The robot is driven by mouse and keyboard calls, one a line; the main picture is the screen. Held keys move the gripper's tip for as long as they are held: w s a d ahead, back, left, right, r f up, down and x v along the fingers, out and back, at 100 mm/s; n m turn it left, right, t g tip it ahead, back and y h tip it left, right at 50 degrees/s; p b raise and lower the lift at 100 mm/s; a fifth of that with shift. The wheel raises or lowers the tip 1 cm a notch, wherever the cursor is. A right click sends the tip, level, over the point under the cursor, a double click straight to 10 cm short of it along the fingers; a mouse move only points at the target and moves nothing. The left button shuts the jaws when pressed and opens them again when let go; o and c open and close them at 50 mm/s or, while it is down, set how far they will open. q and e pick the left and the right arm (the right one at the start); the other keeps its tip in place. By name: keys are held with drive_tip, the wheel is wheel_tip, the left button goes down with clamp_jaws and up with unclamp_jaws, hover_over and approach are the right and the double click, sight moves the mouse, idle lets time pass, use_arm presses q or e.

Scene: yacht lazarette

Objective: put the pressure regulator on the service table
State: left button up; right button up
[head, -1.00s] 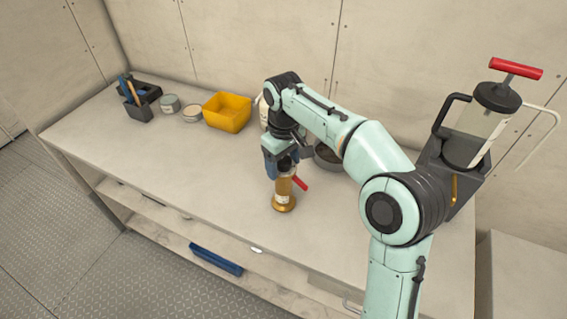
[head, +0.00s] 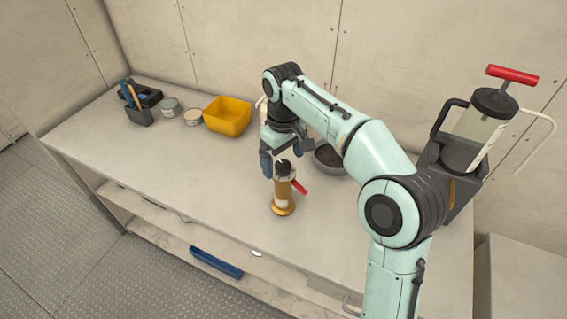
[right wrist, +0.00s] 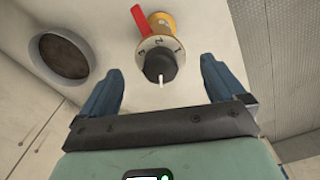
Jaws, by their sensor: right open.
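The pressure regulator (head: 283,191) stands upright on the service table (head: 180,165), near its front edge. It has a brass-coloured body with a pale label, a black knob on top and a red lever. In the right wrist view the regulator (right wrist: 158,50) shows its dark knob and numbered dial, beyond the fingers. My right gripper (head: 281,158) is open just above and behind the knob, its blue fingers spread apart with nothing between them. My left gripper is not in view.
A dark-filled round bowl (head: 330,160) sits behind the regulator. A yellow bin (head: 228,116), two small tins and a black tool holder (head: 140,115) stand along the back left. A clear pump canister (head: 478,130) stands at the right. The table's front left is clear.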

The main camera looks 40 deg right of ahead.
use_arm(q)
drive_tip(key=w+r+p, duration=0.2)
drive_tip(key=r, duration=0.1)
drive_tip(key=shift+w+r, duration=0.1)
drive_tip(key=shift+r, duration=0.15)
use_arm(e)
wheel_tip(320, 180, up, 9)
drive_tip(key=shift+f, duration=0.15)
